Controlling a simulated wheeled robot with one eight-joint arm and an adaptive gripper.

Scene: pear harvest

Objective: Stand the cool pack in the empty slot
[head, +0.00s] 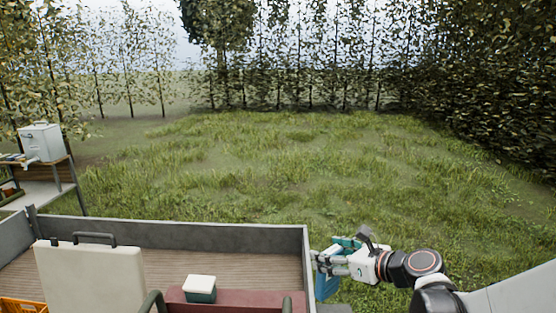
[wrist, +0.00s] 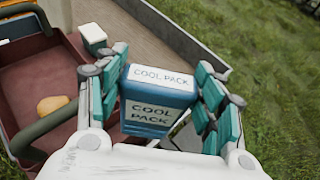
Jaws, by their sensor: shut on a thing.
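The cool pack (wrist: 158,112) is a blue block with a white label reading "COOL PACK", on its top and its side. My gripper (head: 338,258) is shut on it, with teal finger pads against both sides in the wrist view. In the head view the cool pack (head: 327,287) hangs below the fingers, by the right wall of the trailer bed and apart from the crate. I cannot make out an empty slot in either view.
A dark red crate (wrist: 62,62) with green handles holds a yellowish pear (wrist: 51,105). A small white-topped box (head: 199,286) sits by it. A cream panel with a handle (head: 92,275) stands at left. The grey trailer wall (head: 200,234) encloses a wooden bed; grass lies beyond.

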